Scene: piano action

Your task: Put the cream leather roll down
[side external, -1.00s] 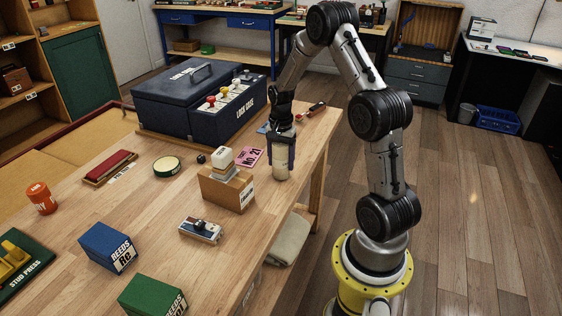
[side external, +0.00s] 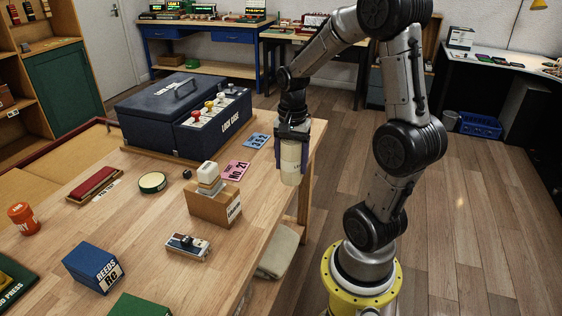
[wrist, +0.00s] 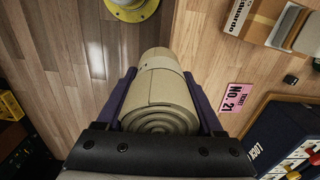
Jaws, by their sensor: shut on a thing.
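The cream leather roll (side external: 291,168) is held upright in my gripper (side external: 291,155), near the right edge of the wooden workbench (side external: 150,220). In the wrist view the roll (wrist: 160,95) sits between the two dark blue fingers of my gripper (wrist: 160,82), its spiral end facing the camera and a strap around it. The roll appears raised off the bench top. I cannot tell exactly how high it is, or whether its lower end is over the bench or just past its edge.
A pink ticket (side external: 235,170) and a blue card (side external: 257,140) lie left of the roll. A wooden box with a stamp (side external: 215,205) stands nearer the camera. A dark blue lock case (side external: 215,125) stands behind. A folded cloth (side external: 280,250) is below the bench top.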

